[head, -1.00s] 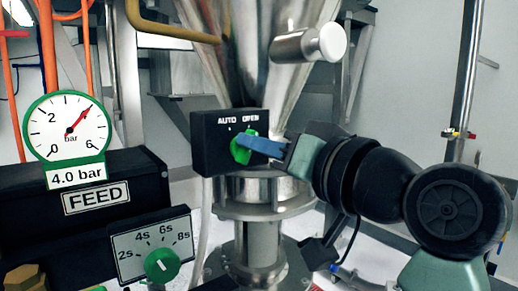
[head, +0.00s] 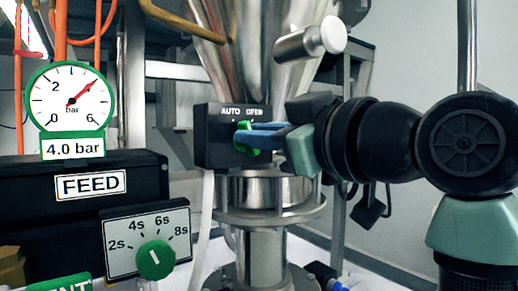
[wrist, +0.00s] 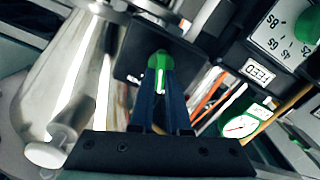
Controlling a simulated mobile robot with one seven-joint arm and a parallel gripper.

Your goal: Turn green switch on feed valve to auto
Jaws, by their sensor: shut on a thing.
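The green switch (head: 241,127) sits on the front of a black box (head: 212,140) marked AUTO and OPEN, below a steel cone. My gripper (head: 250,137) reaches in from the right, its blue fingers on either side of the switch, shut on it. The fingers hide part of the switch in the head view, so its exact pointing is hard to tell. In the wrist view the switch (wrist: 160,60) shows between the fingertips (wrist: 160,76), with a white mark on it.
A pressure gauge (head: 69,97) reading 4.0 bar and a FEED label (head: 90,185) stand at the left. A green timer knob (head: 155,259) is below them. A steel cylinder with a white cap (head: 310,40) juts out above my gripper.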

